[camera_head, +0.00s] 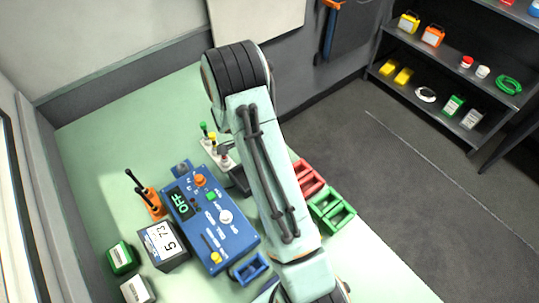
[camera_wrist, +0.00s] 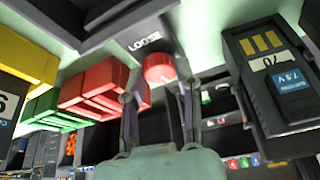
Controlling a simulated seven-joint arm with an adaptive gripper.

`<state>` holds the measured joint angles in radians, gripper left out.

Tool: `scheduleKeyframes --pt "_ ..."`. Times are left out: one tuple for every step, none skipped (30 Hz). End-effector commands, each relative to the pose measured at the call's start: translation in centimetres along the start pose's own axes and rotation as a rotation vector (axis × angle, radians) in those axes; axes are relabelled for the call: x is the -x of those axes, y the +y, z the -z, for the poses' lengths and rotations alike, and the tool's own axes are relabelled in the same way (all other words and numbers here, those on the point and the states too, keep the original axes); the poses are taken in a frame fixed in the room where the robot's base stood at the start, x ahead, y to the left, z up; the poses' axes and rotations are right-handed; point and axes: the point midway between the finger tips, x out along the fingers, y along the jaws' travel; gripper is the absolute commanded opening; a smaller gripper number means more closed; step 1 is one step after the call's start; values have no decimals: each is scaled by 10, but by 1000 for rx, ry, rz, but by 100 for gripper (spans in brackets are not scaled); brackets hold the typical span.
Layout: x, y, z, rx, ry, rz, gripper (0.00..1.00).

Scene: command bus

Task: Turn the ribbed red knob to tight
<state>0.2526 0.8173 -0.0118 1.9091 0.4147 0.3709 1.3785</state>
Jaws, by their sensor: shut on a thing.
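The red knob (camera_wrist: 158,68) shows in the wrist view, at the end of a dark unit with the white word "LOOSE" (camera_wrist: 145,44) beside it. My gripper (camera_wrist: 159,88) has one finger on each side of the knob and is shut on it. The fingers cover part of the knob's sides, and its ribs are too small to make out. No "tight" mark can be read. In the head view my arm hides the knob and my gripper.
In the head view a blue control panel (camera_head: 222,222) reading "OFF" lies left of my arm. Red crates (camera_head: 310,180) and green crates (camera_head: 333,207) stand to its right. A dark device marked 7.5V (camera_wrist: 262,97) is right of my gripper in the wrist view.

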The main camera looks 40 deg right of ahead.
Motion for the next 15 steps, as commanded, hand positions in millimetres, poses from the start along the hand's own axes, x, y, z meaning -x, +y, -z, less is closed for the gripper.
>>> scheduleKeyframes --pt "0 0 -1 -23 -2 -11 0" --pt "0 0 -1 -37 -2 -17 0" --pt "0 -1 -1 -56 -2 -23 0" --pt "0 0 -1 -67 -2 -29 0" --pt "0 0 -1 -79 -2 -34 0" --pt "0 0 -1 -93 -2 -40 0" --pt "0 -1 -1 -101 -2 -43 0" --pt "0 -1 -1 -109 -3 -46 0" --pt "0 -1 -1 -118 -3 -50 0" --pt "0 -1 -1 -125 -3 -53 0" --pt "0 -1 -1 -129 -3 -55 0" --pt "0 -1 -1 -134 -3 -57 0" --pt "0 -1 -1 -137 -3 -59 0" --pt "0 -1 -1 -140 -3 -60 0" --pt "0 -1 -1 -142 -3 -61 0"
